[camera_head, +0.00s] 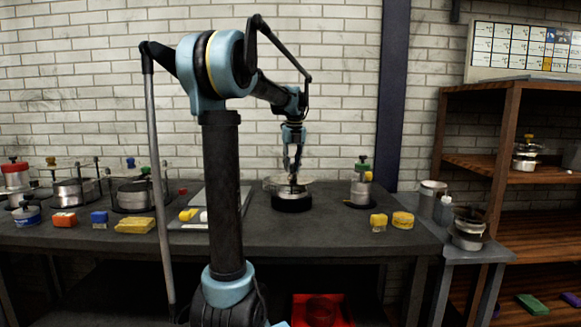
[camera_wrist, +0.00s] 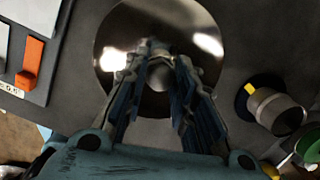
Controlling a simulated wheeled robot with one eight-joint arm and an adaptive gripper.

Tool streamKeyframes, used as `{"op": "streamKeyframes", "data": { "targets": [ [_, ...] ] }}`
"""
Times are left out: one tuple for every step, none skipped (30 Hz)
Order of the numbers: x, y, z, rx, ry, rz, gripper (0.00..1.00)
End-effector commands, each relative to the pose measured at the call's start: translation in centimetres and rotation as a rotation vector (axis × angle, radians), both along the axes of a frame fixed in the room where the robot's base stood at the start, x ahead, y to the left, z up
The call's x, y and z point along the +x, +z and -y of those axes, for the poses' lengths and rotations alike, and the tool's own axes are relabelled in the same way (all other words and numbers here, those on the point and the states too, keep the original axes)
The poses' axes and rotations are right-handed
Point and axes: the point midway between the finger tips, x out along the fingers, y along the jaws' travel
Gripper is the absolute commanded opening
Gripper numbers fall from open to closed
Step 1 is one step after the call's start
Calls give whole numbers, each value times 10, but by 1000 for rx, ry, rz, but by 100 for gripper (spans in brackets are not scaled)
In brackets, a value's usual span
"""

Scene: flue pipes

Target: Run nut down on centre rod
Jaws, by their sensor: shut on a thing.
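My gripper (camera_head: 293,177) points straight down over a shiny round metal plate (camera_head: 273,184) on a black round base (camera_head: 292,203), near the middle of the bench. In the wrist view, my gripper (camera_wrist: 160,62) is shut on a small grey rounded piece, the nut (camera_wrist: 160,76), over the centre of the round plate (camera_wrist: 122,25). The fingers hide much of the nut. The centre rod is hidden behind the fingers and nut, and I cannot tell how far down the nut sits.
A metal pot with a green top (camera_head: 362,183) stands to the right, with yellow blocks (camera_head: 378,222) in front. Several metal pots (camera_head: 68,191) and coloured blocks (camera_head: 64,220) fill the left side. A wooden shelf (camera_head: 507,150) stands at far right. Bench is clear in front of the base.

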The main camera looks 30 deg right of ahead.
Motion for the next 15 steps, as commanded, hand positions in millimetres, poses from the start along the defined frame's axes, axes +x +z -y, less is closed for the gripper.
{"op": "streamKeyframes", "data": {
  "targets": [
    [0,0,-1,2,-18,0,0],
    [0,0,-1,2,-29,1,0],
    [0,0,-1,2,-36,1,0],
    [0,0,-1,2,-39,1,0],
    [0,0,-1,2,-41,1,0],
    [0,0,-1,2,-41,1,0],
    [0,0,-1,2,-41,1,0],
    [0,0,-1,2,-40,1,0],
    [0,0,-1,2,-40,1,0],
    [0,0,-1,2,-40,1,0],
    [0,0,-1,2,-39,1,31],
    [0,0,-1,2,-39,1,40],
    [0,0,-1,2,-39,1,47],
    [0,0,-1,2,-39,1,48],
    [0,0,-1,2,-39,1,48]
  ]
}}
